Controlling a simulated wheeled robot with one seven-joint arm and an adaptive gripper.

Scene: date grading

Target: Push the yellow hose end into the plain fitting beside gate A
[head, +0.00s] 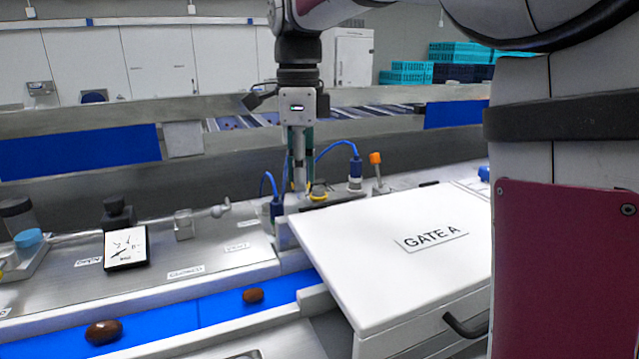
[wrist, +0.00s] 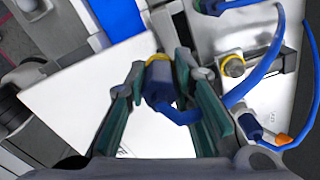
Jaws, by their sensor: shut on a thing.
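My gripper (wrist: 160,72) is shut on the yellow hose end (wrist: 161,84), a blue connector with a yellow collar, its hose bending off to the right. In the head view my gripper (head: 299,186) points down behind the white gate A box (head: 400,250), and its fingers mostly hide the hose end. A short metal fitting with a yellowish ring (wrist: 233,66) stands on a dark plate, right of the hose end and apart from it. In the head view this fitting (head: 318,191) sits just right of my fingertips. I cannot tell whether it is the plain one.
A blue connector with its own hose (head: 276,208) stands left of my gripper. Another blue connector (head: 355,170) and an orange-capped post (head: 376,160) stand to the right. Two dates (head: 103,332) lie on the blue belt.

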